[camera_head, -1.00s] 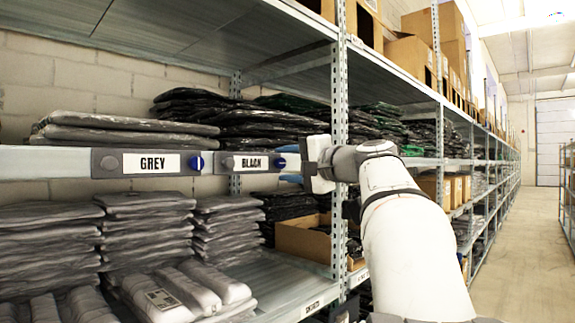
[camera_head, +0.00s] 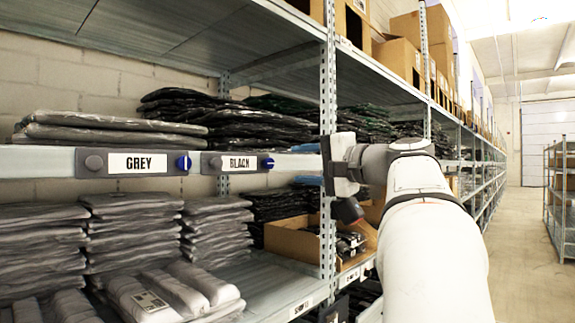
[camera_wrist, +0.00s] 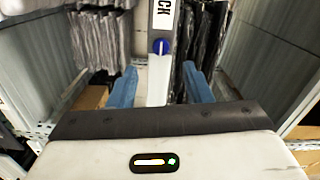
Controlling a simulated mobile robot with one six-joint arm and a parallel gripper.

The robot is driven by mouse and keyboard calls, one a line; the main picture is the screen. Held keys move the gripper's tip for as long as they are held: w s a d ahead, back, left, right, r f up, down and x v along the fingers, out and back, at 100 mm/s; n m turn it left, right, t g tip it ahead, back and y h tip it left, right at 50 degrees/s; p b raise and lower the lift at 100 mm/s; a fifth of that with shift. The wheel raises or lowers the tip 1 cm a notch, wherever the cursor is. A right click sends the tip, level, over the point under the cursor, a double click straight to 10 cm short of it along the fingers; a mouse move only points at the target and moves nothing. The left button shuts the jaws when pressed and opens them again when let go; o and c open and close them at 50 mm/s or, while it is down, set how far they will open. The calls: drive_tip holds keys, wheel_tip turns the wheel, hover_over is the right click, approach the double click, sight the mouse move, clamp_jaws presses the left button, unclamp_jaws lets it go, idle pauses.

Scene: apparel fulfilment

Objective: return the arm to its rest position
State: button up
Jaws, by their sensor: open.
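My arm reaches in from the lower right of the head view, with my gripper (camera_head: 307,164) in front of the shelf upright, right of the BLACK label (camera_head: 239,163). In the wrist view, my gripper (camera_wrist: 160,88) shows two blue fingers spread apart with nothing held. The shelf rail (camera_wrist: 157,85) shows between and beyond them, with a blue knob (camera_wrist: 160,47) and the end of a label reading "CK". I cannot tell the exact gap between fingers and rail.
Stacks of grey bagged garments (camera_head: 130,245) and black ones (camera_head: 215,115) fill the shelves. An open cardboard box (camera_head: 292,243) sits on the lower shelf by the upright. A GREY label (camera_head: 138,164) is on the rail. The aisle (camera_head: 523,240) at right is free.

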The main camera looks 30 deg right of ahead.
idle(0.3)
drive_tip(key=a+f+n+g+h+p, duration=0.1)
drive_tip(key=a+f+n+g+p, duration=0.2)
drive_tip(key=a+f+g+p, duration=0.8)
drive_tip(key=s+a+f+n+g+h+p, duration=0.1)
drive_tip(key=s+a+f+n, duration=0.3)
drive_tip(key=s+f, duration=0.4)
drive_tip(key=s+a+f+n+g+h+p, duration=0.2)
drive_tip(key=s+a+f+n+h+p, duration=0.2)
drive_tip(key=s+f, duration=0.5)
wheel_tip(320, 180, down, 5)
drive_tip(key=shift+s+a+n, duration=0.2)
drive_tip(key=shift+s+n, duration=0.05)
drive_tip(key=shift+n, duration=0.25)
